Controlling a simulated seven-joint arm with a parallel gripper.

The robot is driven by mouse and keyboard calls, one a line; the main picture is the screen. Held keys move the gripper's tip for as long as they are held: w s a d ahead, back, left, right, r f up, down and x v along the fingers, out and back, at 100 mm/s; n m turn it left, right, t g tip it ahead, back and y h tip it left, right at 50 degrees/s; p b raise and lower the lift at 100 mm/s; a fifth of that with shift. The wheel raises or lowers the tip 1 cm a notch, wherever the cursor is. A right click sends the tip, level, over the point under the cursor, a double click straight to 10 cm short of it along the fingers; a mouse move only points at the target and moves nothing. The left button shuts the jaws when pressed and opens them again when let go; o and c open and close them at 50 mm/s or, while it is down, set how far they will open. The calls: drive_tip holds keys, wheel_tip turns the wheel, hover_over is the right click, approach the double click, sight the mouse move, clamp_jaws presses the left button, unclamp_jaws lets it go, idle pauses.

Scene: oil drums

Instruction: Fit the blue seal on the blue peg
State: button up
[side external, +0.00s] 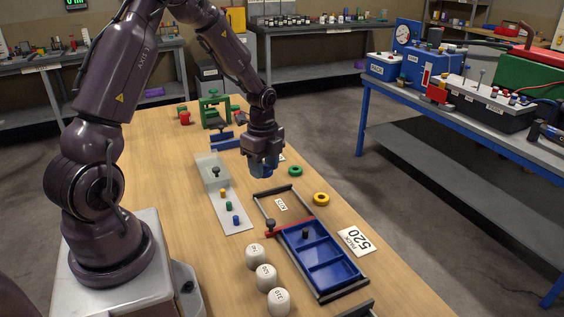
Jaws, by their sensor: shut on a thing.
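The blue peg (236,220) stands upright at the near end of a pale strip (236,230), with nothing around it. A green peg (229,206) and a yellow peg (223,193) stand behind it on the same strip. My gripper (264,172) is above the table, behind and to the right of the blue peg and apart from it. It points down and is shut on the blue seal. Blue shows at its tips, but the seal's outline is not clear, being mostly hidden by the fingers.
A green ring (295,171) and a yellow ring (321,199) lie to the right. A blue compartment tray (318,252) in a dark frame is at the near right. Several white weights (265,278) stand left of it. A green stand (214,110) is at the back.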

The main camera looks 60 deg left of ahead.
hover_over(236, 217)
wheel_tip(236, 217, down, 4)
drive_tip(key=shift+s+a+f, duration=0.1)
drive_tip(key=shift+a, duration=0.05)
drive_tip(key=shift+s+d+f+m, duration=0.15)
drive_tip(key=shift+d+f+m, duration=0.05)
drive_tip(key=shift+m, duration=0.1)
drive_tip(key=shift+w+a+f, duration=0.1)
drive_tip(key=shift+w+f, duration=0.1)
drive_tip(key=shift+f, duration=1.8)
drive_tip(key=shift+f, duration=1.65)
idle(0.6)
drive_tip(key=o, duration=1.4)
drive_tip(key=shift+o, duration=0.2)
drive_tip(key=shift+r, duration=0.1)
